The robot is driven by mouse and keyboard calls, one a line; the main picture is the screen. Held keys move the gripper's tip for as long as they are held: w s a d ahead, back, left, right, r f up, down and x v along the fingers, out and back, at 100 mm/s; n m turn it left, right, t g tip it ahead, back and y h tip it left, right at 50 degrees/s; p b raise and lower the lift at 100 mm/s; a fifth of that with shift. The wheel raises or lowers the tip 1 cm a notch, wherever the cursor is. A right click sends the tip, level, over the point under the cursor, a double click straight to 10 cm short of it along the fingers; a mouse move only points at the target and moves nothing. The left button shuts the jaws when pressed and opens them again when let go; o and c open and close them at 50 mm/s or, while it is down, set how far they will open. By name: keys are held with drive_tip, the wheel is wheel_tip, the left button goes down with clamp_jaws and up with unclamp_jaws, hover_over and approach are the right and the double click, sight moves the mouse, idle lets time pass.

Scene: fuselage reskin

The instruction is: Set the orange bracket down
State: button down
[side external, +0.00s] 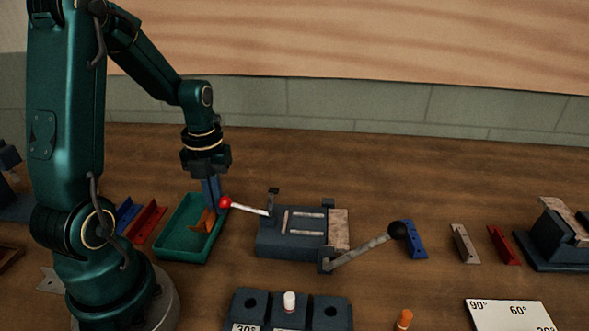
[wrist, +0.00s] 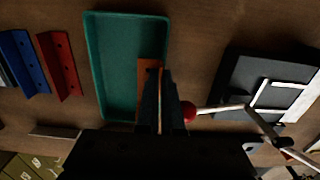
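The orange bracket (side external: 206,221) is at the tips of my gripper (side external: 211,203), inside the green tray (side external: 170,256). In the wrist view the bracket (wrist: 149,68) lies along the tray's right side, partly hidden by the fingers. The two fingers (wrist: 162,90) are close together, with a thin strip between them, and look shut on the bracket's upright flange. The bracket is at or just above the tray floor; I cannot tell whether it touches. The rest of the tray floor (wrist: 118,60) is empty.
A fixture (side external: 290,239) with a red-knobbed lever (side external: 226,202) stands close right of the tray. Blue (side external: 127,215) and red (side external: 147,220) brackets lie to its left. A block with holes (side external: 250,305) sits in front.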

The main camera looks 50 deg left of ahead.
drive_tip(key=c, duration=1.3)
unclamp_jaws()
drive_tip(key=shift+c, duration=0.2)
drive_tip(key=shift+r, duration=0.15)
wheel_tip(320, 180, up, 13)
drive_tip(key=s+d+n+t, duration=0.2)
drive_tip(key=d+n, duration=0.5)
drive_tip(key=n, duration=0.6)
drive_tip(key=s+d+f+n+t, duration=0.1)
drive_tip(key=d+n, duration=0.6)
drive_tip(key=n, duration=0.7)
drive_tip(key=s+t, duration=0.1)
drive_tip(key=t, duration=0.1)
drive_tip(key=shift+s+d+t, duration=0.2)
drive_tip(key=shift+s+t, duration=0.1)
drive_tip(key=shift+s, duration=0.05)
